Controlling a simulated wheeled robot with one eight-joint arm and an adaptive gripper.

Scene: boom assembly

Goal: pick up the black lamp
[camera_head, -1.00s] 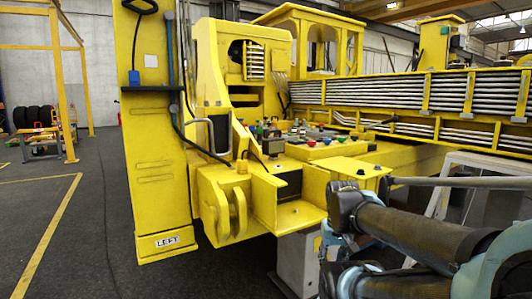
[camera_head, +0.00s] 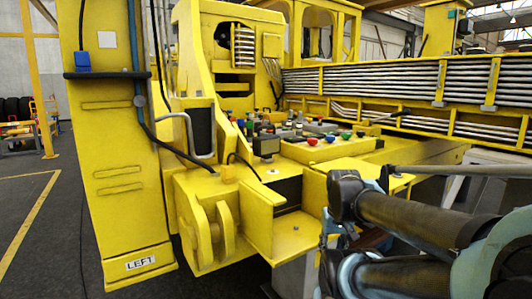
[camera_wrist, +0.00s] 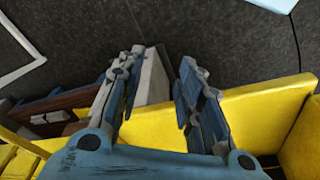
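A small black box-shaped thing (camera_head: 266,146), which looks like the black lamp, stands on the yellow machine's deck in the head view, left of the picture's middle. Colored small items crowd behind it. It is too small to be sure of its details. My gripper is open and empty in the wrist view (camera_wrist: 158,75), its two fingers apart over grey floor and part of a yellow beam. I cannot make out the lamp in the wrist view. In the head view my arm is at the lower right, apart from the lamp, and its dark links hide part of the machine.
The yellow machine (camera_head: 120,210) fills the middle, with a tall panel at left and an open bracket (camera_head: 295,232) in front of the deck. A bent grey handle (camera_head: 188,130) rises left of the lamp. Several red and green knobs (camera_head: 313,141) lie right. Grey floor (camera_head: 50,245) is free at left.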

